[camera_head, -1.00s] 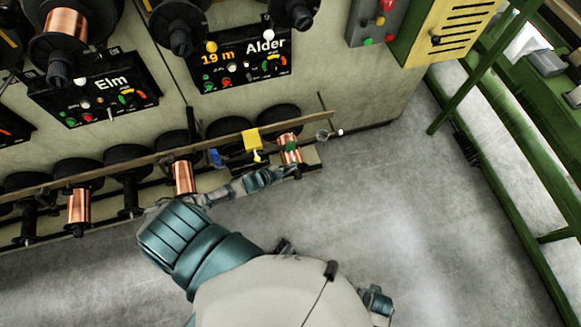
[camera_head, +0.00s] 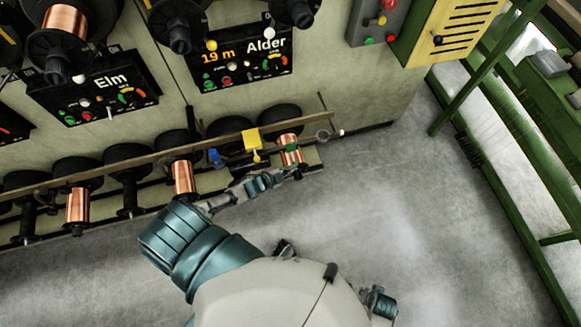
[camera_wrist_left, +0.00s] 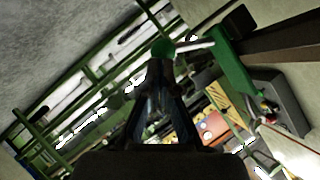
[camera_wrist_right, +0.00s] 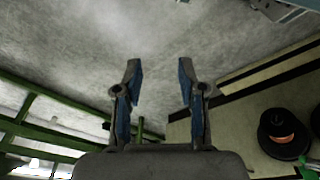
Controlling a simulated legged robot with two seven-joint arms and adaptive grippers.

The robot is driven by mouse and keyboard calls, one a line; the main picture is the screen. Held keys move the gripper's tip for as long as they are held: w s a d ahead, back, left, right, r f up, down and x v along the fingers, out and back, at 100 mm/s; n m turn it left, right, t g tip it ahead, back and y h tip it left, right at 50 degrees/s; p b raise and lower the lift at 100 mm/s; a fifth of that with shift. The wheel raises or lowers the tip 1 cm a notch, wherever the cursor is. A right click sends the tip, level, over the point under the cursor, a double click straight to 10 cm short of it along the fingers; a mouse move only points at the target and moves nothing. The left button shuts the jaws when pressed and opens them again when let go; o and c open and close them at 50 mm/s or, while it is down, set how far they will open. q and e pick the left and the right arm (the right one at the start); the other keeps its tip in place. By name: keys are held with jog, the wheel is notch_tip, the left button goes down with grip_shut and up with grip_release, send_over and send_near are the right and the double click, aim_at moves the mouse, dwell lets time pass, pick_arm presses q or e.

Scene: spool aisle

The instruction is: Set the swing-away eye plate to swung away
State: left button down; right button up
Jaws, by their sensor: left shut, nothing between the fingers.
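My left gripper (camera_head: 297,174) is shut and empty, just below the small copper spool (camera_head: 290,154) at the right end of the rack. In the left wrist view its closed fingertips (camera_wrist_left: 160,66) are close to a green knob (camera_wrist_left: 163,48). A pale rod runs from that knob toward a green plate (camera_wrist_left: 230,72), probably the eye plate. Whether the fingertips touch the knob is unclear. A small ring (camera_head: 323,135) with a white end stands right of the spool. My right gripper (camera_wrist_right: 158,82) is open and empty over the floor.
Green railings (camera_head: 500,170) stand at the right. The grey floor (camera_head: 420,220) between is clear.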

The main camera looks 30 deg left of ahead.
notch_tip(320, 180, up, 12)
jog(key=b, duration=0.4)
pick_arm(q)
jog(key=f+m+t+b, duration=0.1)
jog(key=f, duration=0.1)
jog(key=a+f+m+t+y+b, duration=0.1)
jog(key=f+m+b, duration=0.1)
jog(key=w+f+m+t+b, duration=0.1)
jog(key=f+b, duration=0.1)
jog(key=shift+w+a+t+y, duration=0.1)
jog(key=shift+a+t+y, duration=0.05)
jog(key=shift+t+y, duration=0.15)
jog(key=shift+w+a+b, duration=0.15)
jog(key=shift+b, duration=0.2)
pick_arm(e)
jog(key=w+a+r+t+y, duration=0.1)
jog(key=w+a+r+t, duration=0.1)
jog(key=w+t, duration=0.4)
jog(key=w+a+r+t+y, duration=0.2)
jog(key=w+r+t, duration=0.3)
jog(key=w, duration=0.4)
jog(key=shift+w+a+t, duration=0.4)
jog(key=shift+a+t, duration=0.1)
jog(key=shift+a, duration=0.35)
jog(key=shift+r, duration=0.1)
